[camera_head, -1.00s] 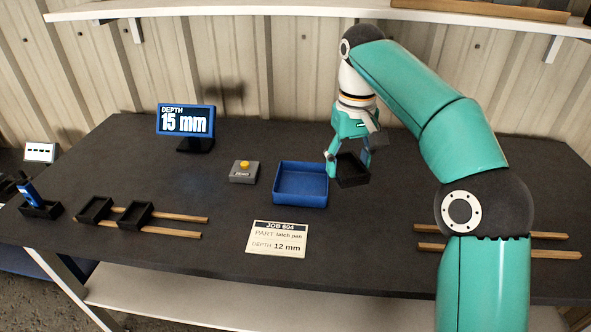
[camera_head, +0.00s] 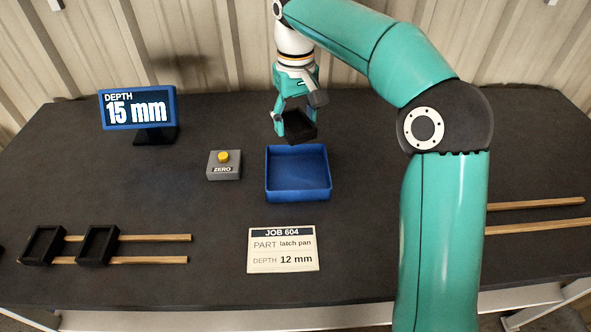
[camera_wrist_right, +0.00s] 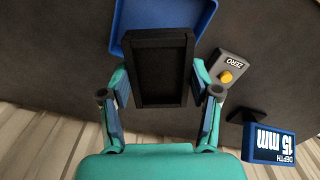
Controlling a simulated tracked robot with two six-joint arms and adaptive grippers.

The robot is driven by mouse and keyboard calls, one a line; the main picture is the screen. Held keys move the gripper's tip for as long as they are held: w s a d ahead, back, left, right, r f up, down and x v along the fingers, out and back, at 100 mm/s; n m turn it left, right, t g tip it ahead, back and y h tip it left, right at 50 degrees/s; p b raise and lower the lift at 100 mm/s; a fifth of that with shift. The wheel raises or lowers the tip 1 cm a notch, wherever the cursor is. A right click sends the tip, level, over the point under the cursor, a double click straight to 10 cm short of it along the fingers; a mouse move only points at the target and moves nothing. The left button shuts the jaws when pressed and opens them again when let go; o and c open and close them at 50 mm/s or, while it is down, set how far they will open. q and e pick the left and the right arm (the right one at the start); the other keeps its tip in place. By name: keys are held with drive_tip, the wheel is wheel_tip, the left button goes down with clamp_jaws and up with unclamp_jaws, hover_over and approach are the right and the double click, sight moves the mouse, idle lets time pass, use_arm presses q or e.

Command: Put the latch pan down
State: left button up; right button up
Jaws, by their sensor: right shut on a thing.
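My right gripper (camera_head: 295,118) is shut on a small black open pan (camera_head: 301,131), the latch pan by the job card's wording. The pan is held in the air at the far side of the blue tray (camera_head: 271,177), near its back rim. In the right wrist view the pan (camera_wrist_right: 160,70) sits between the two fingers (camera_wrist_right: 160,105) and overlaps part of the blue tray (camera_wrist_right: 122,28). The blue tray looks empty. My left gripper is not in view.
Two black pans (camera_head: 43,246) (camera_head: 97,246) sit on wooden rails at the left. More rails (camera_head: 540,204) lie at the right. A ZERO button box (camera_head: 223,170), a display reading 15 mm (camera_head: 138,110) and a job card reading 12 mm (camera_head: 283,250) stand around the tray.

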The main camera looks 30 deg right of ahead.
sight(297, 177)
use_arm(q)
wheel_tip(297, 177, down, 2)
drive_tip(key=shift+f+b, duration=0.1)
drive_tip(key=shift+b, duration=0.65)
use_arm(e)
wheel_tip(297, 177, down, 14)
drive_tip(key=shift+s+d+f, duration=0.1)
drive_tip(key=shift+d+f, duration=0.05)
drive_tip(key=shift+f, duration=0.05)
drive_tip(key=shift+f, duration=0.15)
drive_tip(key=o, duration=1.4)
drive_tip(key=shift+c, duration=0.2)
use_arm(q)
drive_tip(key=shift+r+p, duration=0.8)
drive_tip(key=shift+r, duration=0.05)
use_arm(e)
wheel_tip(297, 177, up, 12)
drive_tip(key=shift+r, duration=0.15)
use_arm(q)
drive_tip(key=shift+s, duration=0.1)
use_arm(e)
drive_tip(key=shift+s, duration=0.1)
